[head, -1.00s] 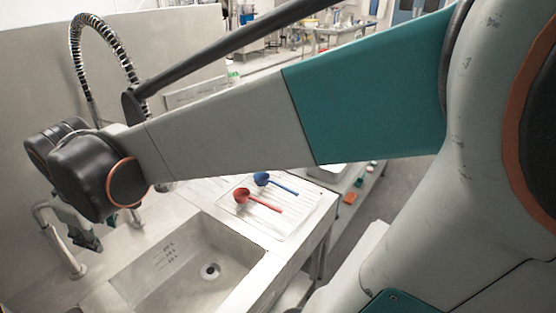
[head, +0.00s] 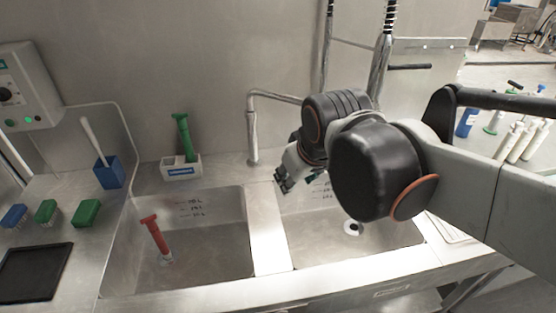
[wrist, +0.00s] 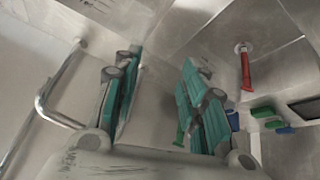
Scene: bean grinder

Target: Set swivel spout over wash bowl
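The swivel spout is a bent metal pipe (head: 252,125) rising from the rear ledge between two sink bowls. Its upper arm runs right, and its far end is hidden behind my arm. It also shows at the left of the wrist view (wrist: 45,112). The left bowl (head: 215,250) holds a red-handled piece; the right bowl (head: 315,240) has a drain. Which one is the wash bowl I cannot tell. My gripper (head: 284,183) hangs right of the spout's post, over the rear of the right bowl. In the wrist view its teal fingers (wrist: 155,105) are apart and empty.
A red handle (head: 153,234) stands in the left bowl. A green-handled brush (head: 184,140) sits in a white holder behind it. A blue holder (head: 109,172), small brushes (head: 86,212) and a black tray (head: 35,272) lie left. A spring hose (head: 381,55) rises behind my arm.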

